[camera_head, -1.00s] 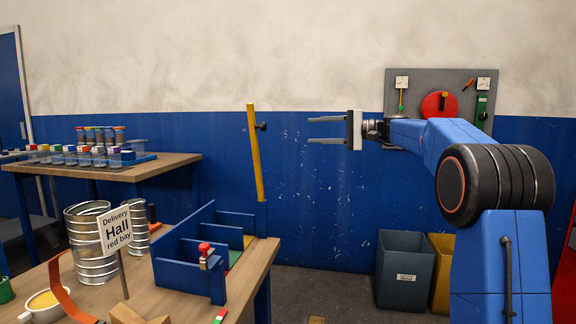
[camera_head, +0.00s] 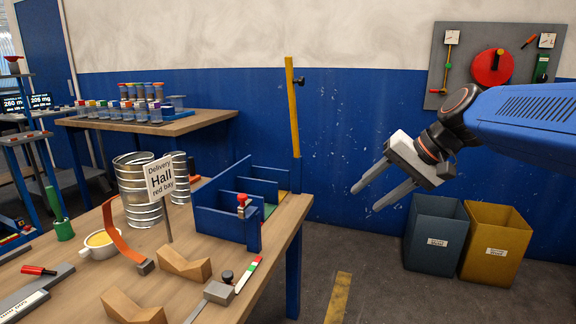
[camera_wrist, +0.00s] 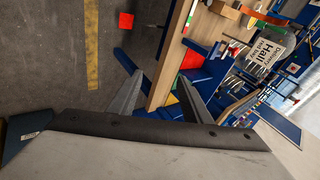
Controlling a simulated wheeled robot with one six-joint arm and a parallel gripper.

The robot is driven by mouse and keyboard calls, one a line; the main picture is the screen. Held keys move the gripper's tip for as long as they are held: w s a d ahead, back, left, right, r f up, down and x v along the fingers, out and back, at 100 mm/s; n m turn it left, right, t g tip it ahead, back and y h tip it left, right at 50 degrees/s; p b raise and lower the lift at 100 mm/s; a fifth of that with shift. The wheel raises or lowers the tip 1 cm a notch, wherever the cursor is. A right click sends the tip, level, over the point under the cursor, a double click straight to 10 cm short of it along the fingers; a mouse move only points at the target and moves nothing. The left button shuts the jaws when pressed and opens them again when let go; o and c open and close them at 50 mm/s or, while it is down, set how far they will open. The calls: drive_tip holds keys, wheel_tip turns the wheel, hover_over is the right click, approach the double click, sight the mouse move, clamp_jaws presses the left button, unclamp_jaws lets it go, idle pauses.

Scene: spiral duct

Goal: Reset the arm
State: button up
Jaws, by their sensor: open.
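My gripper (camera_head: 379,190) is open and empty in the head view. It hangs in the air to the right of the wooden table, with its two fingers pointing down and to the left. My blue arm comes in from the right edge. In the wrist view the two fingers (camera_wrist: 157,98) stand well apart with nothing between them. The table's edge and the floor show beyond them.
The wooden table (camera_head: 284,238) holds a blue divided bay (camera_head: 226,224), a "Delivery Hall red bay" sign (camera_head: 160,178) and metal cans (camera_head: 137,190). A grey bin (camera_head: 432,238) and a yellow bin (camera_head: 496,246) stand below my gripper. A panel (camera_head: 459,66) hangs on the wall.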

drive_tip(key=s+d+f+n+h, duration=0.1)
drive_tip(key=s+d+f+h, duration=0.2)
drive_tip(key=s+f, duration=0.6)
drive_tip(key=s+d+f+n+h, duration=0.2)
drive_tip(key=s+d+f, duration=0.4)
drive_tip(key=s+f, duration=0.4)
drive_tip(key=s+h, duration=0.1)
drive_tip(key=s, duration=0.1)
drive_tip(key=shift+s+d, duration=0.25)
drive_tip(key=shift+s, duration=0.15)
idle(1.1)
